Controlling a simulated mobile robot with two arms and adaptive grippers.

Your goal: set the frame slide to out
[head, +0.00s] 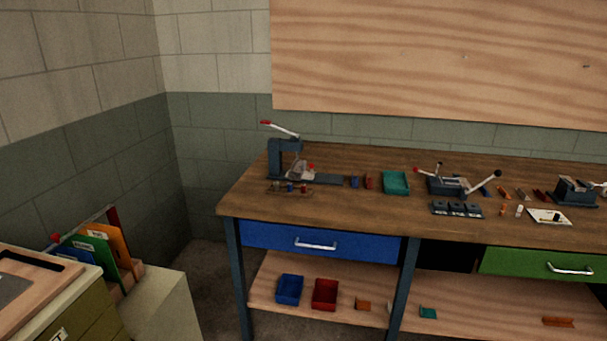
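No part is clearly recognisable as the frame slide, and its setting cannot be read at this distance. A dark lever press (274,162) with a red-tipped handle stands at the left of the wooden workbench (240,203). A flat grey bar (328,179) runs right from its base. A dark fixture (447,187) with several levers stands mid-bench, and another dark device (575,191) stands at the right edge of the picture. Neither of my grippers is in view.
Below are a closed blue drawer (350,246), a green drawer (520,261) and a shelf with blue (289,289) and red bins (325,295). A cabinet (160,310) stands front left.

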